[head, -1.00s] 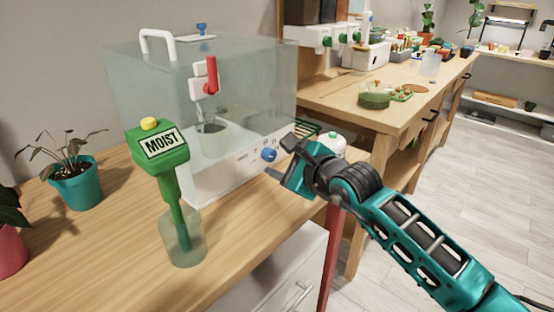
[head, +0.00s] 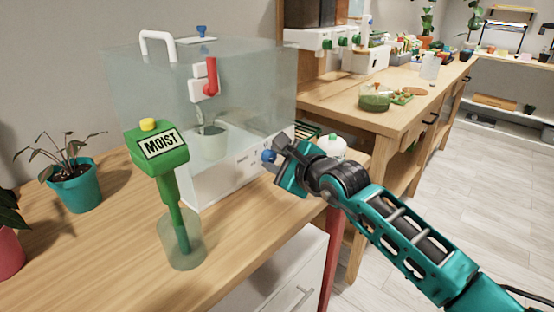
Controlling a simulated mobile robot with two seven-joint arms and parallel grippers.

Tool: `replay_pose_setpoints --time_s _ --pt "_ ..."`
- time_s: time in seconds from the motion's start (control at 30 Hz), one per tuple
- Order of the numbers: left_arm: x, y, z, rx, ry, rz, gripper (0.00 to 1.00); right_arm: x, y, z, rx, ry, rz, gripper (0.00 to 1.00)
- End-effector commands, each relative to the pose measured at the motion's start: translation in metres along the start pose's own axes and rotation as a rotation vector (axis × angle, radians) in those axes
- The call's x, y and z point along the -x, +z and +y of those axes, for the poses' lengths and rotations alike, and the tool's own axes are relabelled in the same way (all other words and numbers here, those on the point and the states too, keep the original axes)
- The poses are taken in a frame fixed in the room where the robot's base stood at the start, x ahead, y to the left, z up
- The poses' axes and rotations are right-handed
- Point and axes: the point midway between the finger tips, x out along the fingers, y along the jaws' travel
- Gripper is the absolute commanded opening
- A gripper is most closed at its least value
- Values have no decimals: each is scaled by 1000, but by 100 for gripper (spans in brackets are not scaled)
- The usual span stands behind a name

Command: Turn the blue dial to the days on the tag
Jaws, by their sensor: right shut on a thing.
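The blue dial (head: 268,157) sits on the white lower front panel (head: 225,178) of a clear box. Small dark marks are on the panel around it, too small to read. My right gripper (head: 274,157) is at the dial from the right, its fingers shut on it and partly hiding it. I cannot make out a tag with a number of days. My left gripper is not in view.
The clear box (head: 135,85) holds a cup (head: 214,142) below a red-and-white fitting (head: 210,78). A green MOIST meter (head: 160,150) stands in a clear glass in front. A potted plant (head: 75,185) is at left. A white bottle (head: 331,147) is just beyond my gripper.

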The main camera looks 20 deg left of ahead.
Motion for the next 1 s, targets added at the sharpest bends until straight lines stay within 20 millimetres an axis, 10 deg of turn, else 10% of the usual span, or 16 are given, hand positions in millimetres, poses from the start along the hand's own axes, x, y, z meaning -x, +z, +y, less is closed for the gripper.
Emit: replay_pose_setpoints --time_s 0.23,1.0 --pt "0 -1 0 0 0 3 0 0 0 0 0 0 1 0" --pt "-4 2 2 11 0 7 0 0 -3 -3 -349 134 -6 0"
